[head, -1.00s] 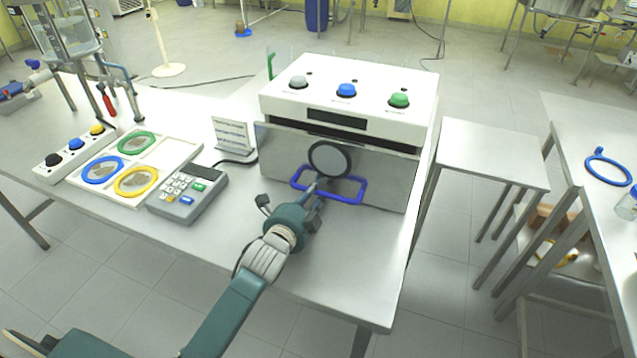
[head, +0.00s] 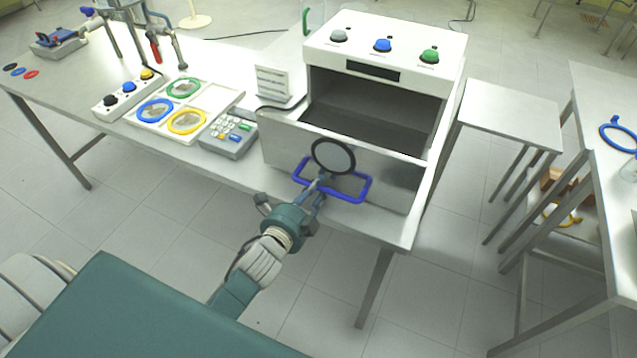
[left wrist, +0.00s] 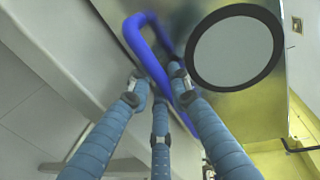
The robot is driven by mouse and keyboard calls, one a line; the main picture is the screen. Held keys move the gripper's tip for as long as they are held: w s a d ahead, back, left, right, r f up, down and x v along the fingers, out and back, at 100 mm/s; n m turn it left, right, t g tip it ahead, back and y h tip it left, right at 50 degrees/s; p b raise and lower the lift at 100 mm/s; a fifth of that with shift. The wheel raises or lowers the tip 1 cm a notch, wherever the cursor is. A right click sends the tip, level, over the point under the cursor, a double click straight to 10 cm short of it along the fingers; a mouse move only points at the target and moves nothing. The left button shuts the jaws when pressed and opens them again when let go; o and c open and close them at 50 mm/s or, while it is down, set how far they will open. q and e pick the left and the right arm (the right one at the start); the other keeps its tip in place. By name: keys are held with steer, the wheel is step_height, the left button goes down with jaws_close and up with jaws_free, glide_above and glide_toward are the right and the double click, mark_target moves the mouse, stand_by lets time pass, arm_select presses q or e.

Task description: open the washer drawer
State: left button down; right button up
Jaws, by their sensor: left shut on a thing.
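The washer (head: 385,50) is a white box with grey, blue and green buttons on top, at the back right of the table. Its metal drawer front (head: 285,145) stands well out from the box, and the dark inside of the drawer shows behind it. The front bears a round black-rimmed window (head: 334,156) and a blue loop handle (head: 348,197). My left gripper (head: 318,186) is shut on the left part of the handle. In the left wrist view, its blue fingers close around the blue handle bar (left wrist: 148,55) beside the round window. My right gripper is not in view.
A keypad device (head: 228,136), a white sign (head: 279,84) and a tray with coloured rings (head: 146,127) stand left of the drawer. A small side table (head: 512,112) is at the right. Open floor lies in front of the table.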

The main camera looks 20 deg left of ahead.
arm_select(q)
steer(key=shift+w, duration=0.1)
steer(key=c, duration=1.7)
jaws_free()
steer(key=shift+r, duration=0.1)
steer(key=shift+o, duration=0.2)
steer(key=v, duration=1.2)
steer(key=s+f+n+g, duration=0.3)
steer(key=s+f, duration=0.1)
steer(key=f, duration=0.8)
steer(key=s+f+n+g, duration=0.2)
steer(key=s+f+n, duration=0.15)
steer(key=f, duration=0.75)
steer(key=s+f+n+g, duration=0.25)
steer(key=s+f, duration=0.25)
steer(key=f, duration=0.7)
steer(key=s+f+n+g, duration=0.3)
steer(key=s+f, duration=0.5)
steer(key=s, duration=0.4)
steer(key=s+f+n+g, duration=0.4)
steer(key=s+f, duration=0.4)
steer(key=s, duration=0.4)
steer(key=shift+f+y+b, duration=0.3)
steer(key=shift+b, duration=0.1)
